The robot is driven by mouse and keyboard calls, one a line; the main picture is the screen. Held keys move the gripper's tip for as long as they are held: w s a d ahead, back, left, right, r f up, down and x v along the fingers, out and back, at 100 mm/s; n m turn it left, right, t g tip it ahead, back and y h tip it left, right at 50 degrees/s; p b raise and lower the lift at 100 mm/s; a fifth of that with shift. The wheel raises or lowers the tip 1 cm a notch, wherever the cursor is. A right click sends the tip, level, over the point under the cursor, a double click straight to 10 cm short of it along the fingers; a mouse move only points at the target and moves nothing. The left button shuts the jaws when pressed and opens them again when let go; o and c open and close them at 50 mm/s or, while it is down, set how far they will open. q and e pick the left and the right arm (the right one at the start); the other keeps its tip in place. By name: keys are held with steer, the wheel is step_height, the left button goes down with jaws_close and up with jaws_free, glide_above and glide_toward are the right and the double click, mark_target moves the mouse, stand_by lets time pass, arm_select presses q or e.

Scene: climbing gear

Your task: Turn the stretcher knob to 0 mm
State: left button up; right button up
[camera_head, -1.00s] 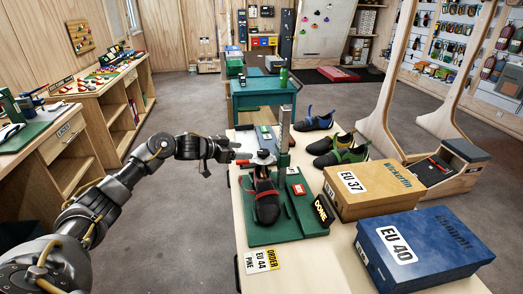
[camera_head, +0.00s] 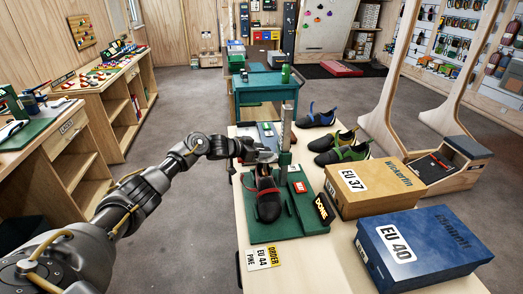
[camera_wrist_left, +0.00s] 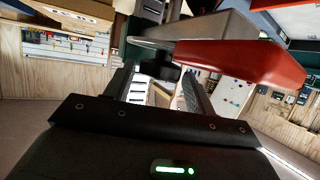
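The stretcher stands on a green base (camera_head: 260,232) on the light table, with a grey upright post (camera_head: 286,128). A dark shoe (camera_head: 268,204) with a red patch sits on it. My left gripper (camera_head: 258,155) is at the stretcher's head, beside the post and above the shoe, and covers most of the knob there. In the left wrist view a red and grey bar (camera_wrist_left: 238,62), seemingly part of the knob, crosses just beyond my fingertips (camera_wrist_left: 160,78). The fingers are apart with a gap between them; contact is unclear. The scale reading is too small to tell. My right gripper is out of view.
A black DONE sign (camera_head: 322,209) stands beside the base. An order card (camera_head: 263,257) lies in front. Boxes EU 37 (camera_head: 372,187) and EU 40 (camera_head: 422,248) are to the right. Loose shoes (camera_head: 340,147) lie behind them. A teal cart (camera_head: 262,92) stands beyond the table.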

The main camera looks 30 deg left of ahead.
arm_select(q)
steer(key=c, duration=0.7)
steer(key=n+y+p, duration=0.1)
steer(key=n+t+y+p, duration=0.1)
steer(key=p, duration=0.1)
steer(key=n+y+p, duration=0.1)
steer(key=p, duration=0.1)
steer(key=shift+s+d+r+y, duration=0.15)
steer(key=shift+d+r+y, duration=0.15)
steer(key=shift+d, duration=0.05)
steer(key=shift+a+f+n+t+y+p, duration=0.1)
steer(key=shift+f+n+t+y+p, duration=0.2)
steer(key=shift+n+y+p, duration=0.35)
steer(key=o, duration=1)
steer(key=shift+c, duration=0.2)
